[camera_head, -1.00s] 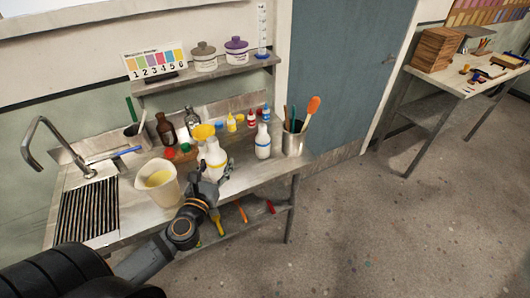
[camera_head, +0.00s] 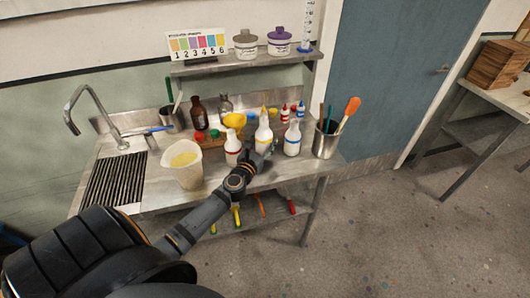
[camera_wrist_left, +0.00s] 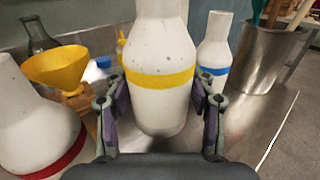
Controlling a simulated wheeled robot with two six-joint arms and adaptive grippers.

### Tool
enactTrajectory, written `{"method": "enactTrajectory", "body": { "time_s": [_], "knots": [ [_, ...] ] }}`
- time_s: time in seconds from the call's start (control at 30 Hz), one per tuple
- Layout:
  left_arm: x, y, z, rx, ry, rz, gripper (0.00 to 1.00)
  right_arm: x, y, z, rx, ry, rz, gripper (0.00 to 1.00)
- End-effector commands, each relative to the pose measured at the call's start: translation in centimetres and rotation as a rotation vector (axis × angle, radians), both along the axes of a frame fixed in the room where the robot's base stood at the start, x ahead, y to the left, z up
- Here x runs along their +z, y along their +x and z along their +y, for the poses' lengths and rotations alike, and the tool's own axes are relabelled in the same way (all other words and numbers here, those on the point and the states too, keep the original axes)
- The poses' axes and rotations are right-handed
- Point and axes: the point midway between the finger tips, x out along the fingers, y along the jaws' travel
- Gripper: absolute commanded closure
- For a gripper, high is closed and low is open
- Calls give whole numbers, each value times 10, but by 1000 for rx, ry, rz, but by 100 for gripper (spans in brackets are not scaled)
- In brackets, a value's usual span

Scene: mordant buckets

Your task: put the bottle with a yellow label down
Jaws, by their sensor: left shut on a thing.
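The bottle with a yellow label (camera_head: 263,137) is white and upright, between the bottle with a red label (camera_head: 233,150) and the bottle with a blue label (camera_head: 292,140). My left gripper (camera_head: 262,152) is shut on it from the front. In the left wrist view the yellow-label bottle (camera_wrist_left: 160,50) stands between the two fingers of the gripper (camera_wrist_left: 160,112). Its base is near the metal bench top (camera_wrist_left: 235,135); I cannot tell whether it touches. The red-label bottle (camera_wrist_left: 35,125) is at left and the blue-label bottle (camera_wrist_left: 213,55) at right behind, apart from it. My right gripper is not in view.
A yellow funnel (camera_head: 235,120) and small dropper bottles are behind. A metal pot with tools (camera_head: 326,143) stands at the right end. Bare bench shows in front of the bottles.

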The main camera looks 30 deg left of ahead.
Motion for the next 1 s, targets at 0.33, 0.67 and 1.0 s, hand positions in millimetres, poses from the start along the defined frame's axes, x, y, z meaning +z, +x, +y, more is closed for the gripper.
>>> {"method": "enactTrajectory", "body": {
  "time_s": [0.33, 0.67, 1.0],
  "knots": [
    [-36, 12, 3, 1, 1, 0, 87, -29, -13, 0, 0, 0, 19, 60],
    [-43, 11, 3, 0, 0, -2, 87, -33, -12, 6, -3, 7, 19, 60],
    [-47, 11, 3, 0, 0, 0, 23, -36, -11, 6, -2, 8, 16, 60]
  ]
}}
